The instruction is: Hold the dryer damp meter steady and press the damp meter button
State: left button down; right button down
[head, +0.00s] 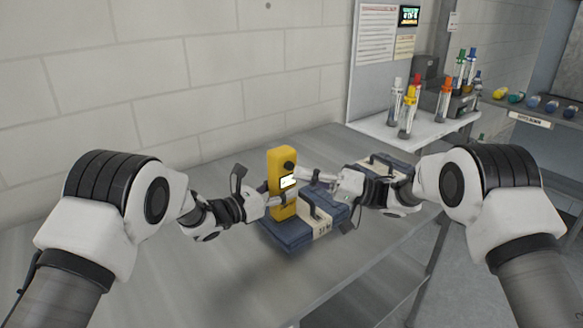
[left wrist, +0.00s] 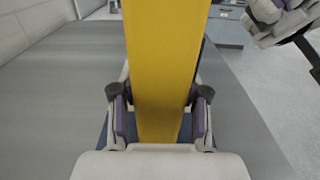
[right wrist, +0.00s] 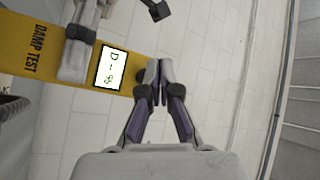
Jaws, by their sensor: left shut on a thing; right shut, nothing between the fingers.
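The yellow damp meter (head: 282,156) stands upright above a dark blue case in the head view. My left gripper (head: 275,201) is shut around its lower part. The left wrist view shows the yellow body (left wrist: 165,70) between both fingers. In the right wrist view, the meter (right wrist: 22,58) shows "DAMP TEST" and a lit white screen (right wrist: 111,69) with dark characters. A round dark part (head: 289,167) shows near its top; I cannot tell if it is the button. My right gripper (right wrist: 158,64) is shut and empty, its tips close to the meter's top end; contact is unclear.
Dark blue cases (head: 270,238) lie on the grey metal table (head: 185,265), below and right of the meter. A side shelf (head: 425,135) behind holds several capped bottles (head: 408,115). The table's left part is clear, with a block wall behind.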

dwell(0.7)
jog(key=shift+w+a, duration=0.25)
jog(key=shift+w, duration=0.05)
jog(key=shift+w+a, duration=0.3)
jog(key=shift+w, duration=0.15)
dwell(0.7)
jog(key=shift+s+d, duration=0.6)
jog(key=shift+s, duration=0.2)
jog(key=s+d, duration=0.1)
jog(key=s, duration=0.1)
jog(key=s+d, duration=0.2)
dwell(0.5)
dwell(0.4)
